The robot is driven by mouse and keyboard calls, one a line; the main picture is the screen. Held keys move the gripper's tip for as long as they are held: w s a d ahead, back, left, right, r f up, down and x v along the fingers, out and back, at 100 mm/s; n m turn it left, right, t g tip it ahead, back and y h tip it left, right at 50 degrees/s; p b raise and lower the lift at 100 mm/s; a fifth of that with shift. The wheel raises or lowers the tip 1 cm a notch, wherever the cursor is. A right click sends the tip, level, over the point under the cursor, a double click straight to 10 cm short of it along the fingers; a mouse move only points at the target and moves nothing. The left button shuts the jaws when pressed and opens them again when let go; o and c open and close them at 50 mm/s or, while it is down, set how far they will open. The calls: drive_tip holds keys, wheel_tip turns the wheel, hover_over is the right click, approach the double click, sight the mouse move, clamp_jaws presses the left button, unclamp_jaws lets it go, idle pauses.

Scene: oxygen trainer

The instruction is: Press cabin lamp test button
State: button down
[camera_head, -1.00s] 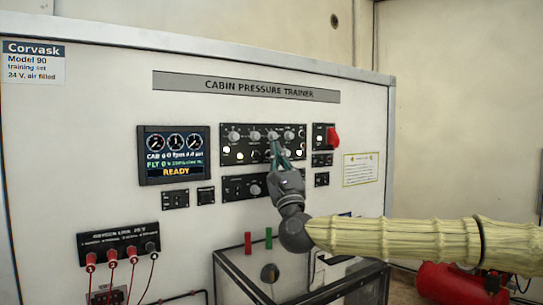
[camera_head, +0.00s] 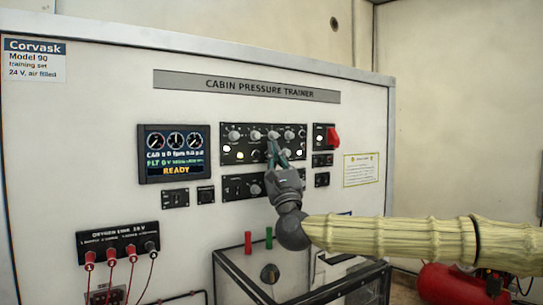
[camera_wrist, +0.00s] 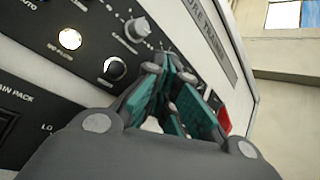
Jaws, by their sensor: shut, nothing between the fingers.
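The black upper control panel (camera_head: 248,144) on the Cabin Pressure Trainer carries a row of knobs and some lit round lamps or buttons. My gripper (camera_head: 272,143) is shut and empty, its teal fingers in front of the panel's middle right. In the wrist view my gripper (camera_wrist: 165,65) has its fingertips close to the panel face, near a white knob (camera_wrist: 137,28) and a dark round control (camera_wrist: 114,69). A lit lamp labelled like "NO FLOW" (camera_wrist: 70,39) is to the left. I cannot read which control is the lamp test button, or tell whether the fingertips touch the panel.
A display (camera_head: 174,154) reads READY at the left. A red handle (camera_head: 332,138) sits right of the panel. A box with a clear top (camera_head: 290,275) stands below my arm.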

drive_tip(key=shift+w+a+b, duration=0.2)
drive_tip(key=shift+w+b, duration=0.1)
drive_tip(key=shift+b, duration=0.1)
idle(0.5)
drive_tip(key=shift+s+d+f+b, duration=0.1)
drive_tip(key=shift+s+d+b, duration=0.1)
drive_tip(key=shift+b, duration=0.1)
drive_tip(key=shift+s+d+b, duration=0.3)
drive_tip(key=shift+s+b, duration=0.1)
drive_tip(key=shift+s, duration=0.1)
idle(0.4)
drive_tip(key=s+d+b, duration=0.1)
drive_tip(key=s, duration=0.1)
drive_tip(key=s+d+b, duration=0.2)
idle(0.5)
